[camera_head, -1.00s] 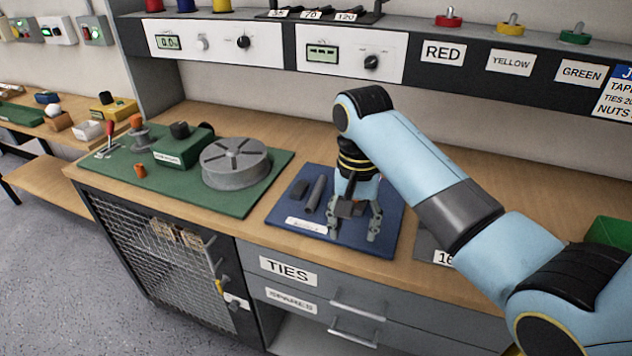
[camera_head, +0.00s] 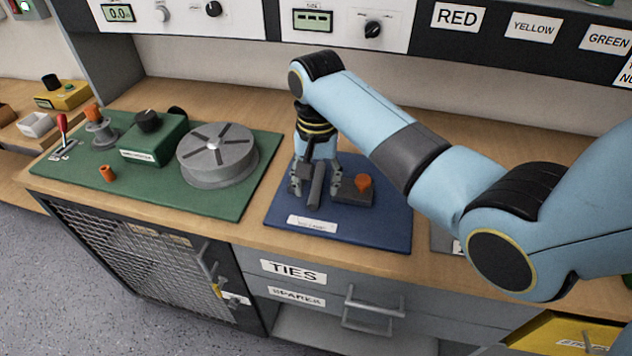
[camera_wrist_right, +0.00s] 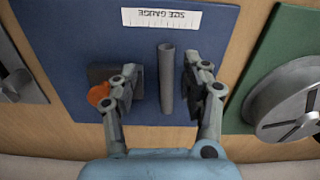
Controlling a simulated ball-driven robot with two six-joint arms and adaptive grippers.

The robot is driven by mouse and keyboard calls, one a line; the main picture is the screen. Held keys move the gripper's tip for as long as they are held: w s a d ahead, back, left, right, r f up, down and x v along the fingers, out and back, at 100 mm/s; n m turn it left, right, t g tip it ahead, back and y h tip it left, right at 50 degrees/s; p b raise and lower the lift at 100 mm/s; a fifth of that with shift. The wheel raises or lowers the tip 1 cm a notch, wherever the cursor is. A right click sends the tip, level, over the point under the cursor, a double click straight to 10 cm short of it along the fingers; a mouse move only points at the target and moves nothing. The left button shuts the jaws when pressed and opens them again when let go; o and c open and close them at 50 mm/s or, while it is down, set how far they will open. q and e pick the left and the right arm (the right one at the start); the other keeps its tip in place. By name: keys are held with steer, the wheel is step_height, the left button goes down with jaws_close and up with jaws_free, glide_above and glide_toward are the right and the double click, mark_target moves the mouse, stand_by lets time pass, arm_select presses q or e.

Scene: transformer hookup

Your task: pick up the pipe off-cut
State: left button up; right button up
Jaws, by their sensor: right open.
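The pipe off-cut (camera_head: 315,188) is a grey tube lying on the blue mat (camera_head: 380,234). In the right wrist view the pipe off-cut (camera_wrist_right: 166,80) runs lengthwise between the spread fingers. My right gripper (camera_head: 317,178) is open and reaches down over the mat, with a finger on either side of the tube. In the right wrist view my right gripper (camera_wrist_right: 164,82) shows a gap between each finger and the tube. Its exact height above the mat is hard to tell. My left gripper is not in view.
A dark block with an orange knob (camera_head: 363,183) sits right of the tube. A size gauge label (camera_head: 312,224) is at the mat's front. A green board (camera_head: 232,206) with a grey disc (camera_head: 216,165) lies left.

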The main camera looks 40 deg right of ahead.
mark_target(313, 201)
steer(key=shift+w+f, duration=0.1)
steer(key=shift+f, duration=0.3)
steer(key=f, duration=0.5)
steer(key=shift+w+a, duration=0.25)
steer(key=shift+r, duration=0.1)
steer(key=c, duration=0.4)
steer(key=shift+c, duration=1.1)
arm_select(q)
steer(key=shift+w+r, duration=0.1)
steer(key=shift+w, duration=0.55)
arm_select(e)
jaws_close()
